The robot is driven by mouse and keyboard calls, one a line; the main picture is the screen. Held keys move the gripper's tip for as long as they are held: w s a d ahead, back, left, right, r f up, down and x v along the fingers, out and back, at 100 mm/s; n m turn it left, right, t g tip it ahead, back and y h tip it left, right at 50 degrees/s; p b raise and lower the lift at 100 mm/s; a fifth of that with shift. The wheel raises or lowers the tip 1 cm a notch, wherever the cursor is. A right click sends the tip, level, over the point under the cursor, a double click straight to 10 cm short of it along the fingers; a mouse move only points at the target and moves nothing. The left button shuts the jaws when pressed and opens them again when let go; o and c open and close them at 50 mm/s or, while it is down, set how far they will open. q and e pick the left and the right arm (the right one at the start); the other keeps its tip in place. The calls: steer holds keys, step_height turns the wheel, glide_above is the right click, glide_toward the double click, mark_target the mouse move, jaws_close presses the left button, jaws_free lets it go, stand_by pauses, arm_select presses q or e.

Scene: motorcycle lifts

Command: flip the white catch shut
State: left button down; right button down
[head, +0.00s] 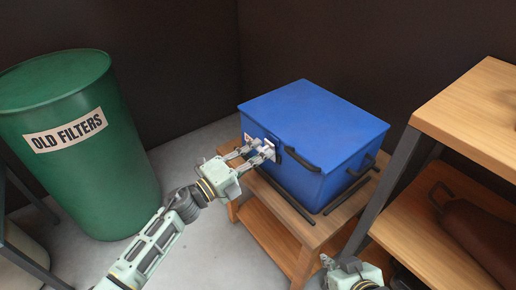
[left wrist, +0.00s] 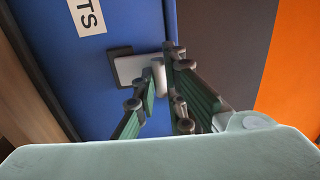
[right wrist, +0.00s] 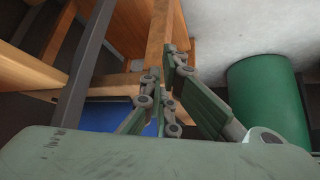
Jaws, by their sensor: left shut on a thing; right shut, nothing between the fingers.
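A blue box (head: 315,115) with its lid down sits on a wooden stand. The white catch (left wrist: 128,68) is on the box's blue face, beside a label ending in "TS"; in the head view it is mostly hidden by my gripper. My left gripper (head: 261,152) is at that face, with its fingers shut on the white catch; they also show in the left wrist view (left wrist: 163,72). The exact angle of the catch is hard to tell. My right gripper (right wrist: 163,78) is shut and empty, low at the bottom of the head view, apart from the box.
Black handles (head: 301,160) stick out from the box. A wooden shelf unit (head: 475,100) with a brown bag (head: 480,235) stands at the right. A green drum (head: 75,170) labelled "OLD FILTERS" stands at the left. Grey floor (head: 190,160) is clear between drum and stand.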

arm_select(q)
steer(key=shift+w+d+r+p, duration=0.1)
steer(key=shift+r+p, duration=0.2)
steer(key=shift+p, duration=0.65)
steer(key=shift+y+p, duration=0.3)
steer(key=shift+p, duration=0.35)
arm_select(e)
steer(key=s+d+g+h, duration=0.1)
steer(key=s+d+g, duration=0.25)
steer(key=s, duration=0.45)
arm_select(q)
steer(key=g+p, duration=0.1)
steer(key=p, duration=0.2)
steer(key=shift+w+d+r+y, duration=0.1)
steer(key=shift+w+d+y, duration=0.1)
steer(key=shift+y, duration=0.1)
arm_select(e)
step_height(320, 180, down, 14)
steer(key=w+a+g, duration=0.1)
steer(key=shift+a+r, duration=0.2)
steer(key=shift+a, duration=0.05)
steer(key=shift+w, duration=0.1)
arm_select(q)
steer(key=c, duration=1.8)
jaws_free()
